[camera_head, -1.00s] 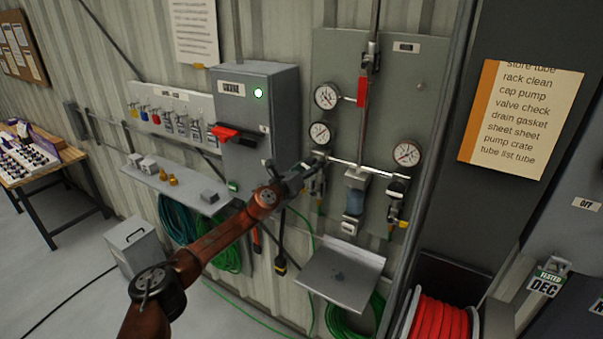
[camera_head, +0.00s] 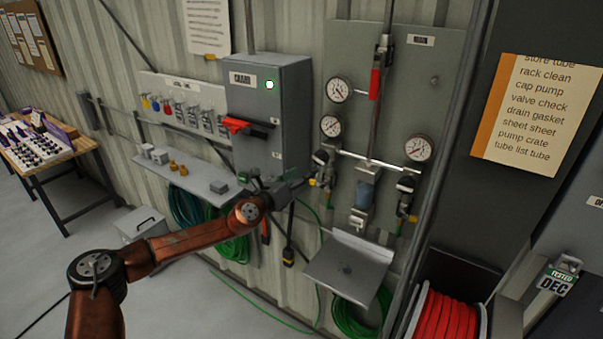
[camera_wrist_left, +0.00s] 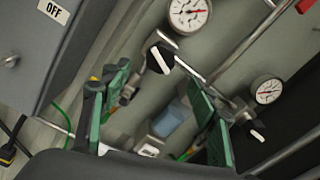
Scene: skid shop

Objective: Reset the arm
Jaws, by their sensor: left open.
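My left gripper (camera_head: 304,181) is at the lower left of the grey gauge panel (camera_head: 425,75), in front of the wall and just left of a dark valve (camera_head: 322,168). In the left wrist view its green fingers (camera_wrist_left: 155,110) stand wide apart with nothing between them. A black knob with a white stripe (camera_wrist_left: 160,59) lies beyond the gap, apart from the fingers. My left arm (camera_head: 180,243) reaches in from the lower left, its elbow bent. My right gripper is not in view.
A grey switch box (camera_head: 285,95) with a red handle (camera_head: 245,126) is left of the panel. A small tray shelf (camera_head: 348,265) juts out below it. A narrow shelf (camera_head: 185,183) holds fittings. A red hose reel (camera_head: 443,320) stands at lower right.

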